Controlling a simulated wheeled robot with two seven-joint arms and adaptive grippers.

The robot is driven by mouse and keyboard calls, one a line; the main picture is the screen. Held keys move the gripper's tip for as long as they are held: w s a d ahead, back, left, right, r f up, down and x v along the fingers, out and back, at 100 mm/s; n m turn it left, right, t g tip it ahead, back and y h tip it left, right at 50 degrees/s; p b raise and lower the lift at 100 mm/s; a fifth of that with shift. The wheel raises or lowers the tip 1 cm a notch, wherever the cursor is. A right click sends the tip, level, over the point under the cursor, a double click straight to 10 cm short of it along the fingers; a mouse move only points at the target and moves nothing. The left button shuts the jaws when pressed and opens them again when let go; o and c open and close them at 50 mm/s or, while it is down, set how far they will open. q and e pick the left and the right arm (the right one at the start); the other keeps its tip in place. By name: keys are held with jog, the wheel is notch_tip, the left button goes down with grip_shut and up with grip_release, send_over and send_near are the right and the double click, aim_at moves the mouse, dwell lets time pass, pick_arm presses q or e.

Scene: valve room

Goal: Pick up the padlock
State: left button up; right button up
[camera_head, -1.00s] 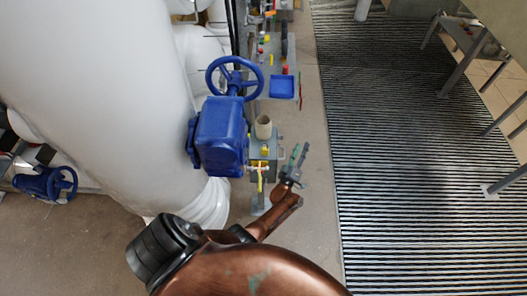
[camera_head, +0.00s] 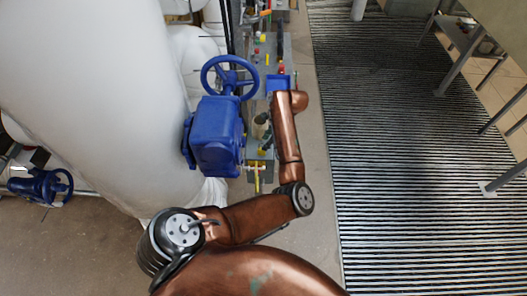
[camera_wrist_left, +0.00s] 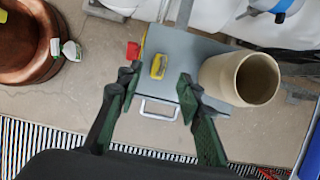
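A small yellow object that looks like the padlock (camera_wrist_left: 158,66) lies on a grey box top (camera_wrist_left: 200,50) in the left wrist view. It also shows as a small yellow patch in the head view (camera_head: 262,152). My left gripper (camera_wrist_left: 158,82) is open, with the padlock seen between and beyond its green-padded fingers. The fingers appear apart from it, with nothing held. In the head view, my left gripper (camera_head: 264,134) is small and dark, close above the box and partly hidden. My right gripper is not in view.
A beige cup (camera_wrist_left: 242,78) stands right of the padlock, close to the right finger. A red piece (camera_wrist_left: 133,50) is on the left. A blue valve body (camera_head: 217,135) with handwheel (camera_head: 230,77) stands beside the box. A blue tray (camera_head: 279,83) lies beyond.

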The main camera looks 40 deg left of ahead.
pick_arm(q)
jog(key=x, duration=0.7)
jog(key=shift+f+b, duration=0.2)
jog(key=shift+b, duration=0.15)
jog(key=shift+r, duration=0.1)
grip_shut()
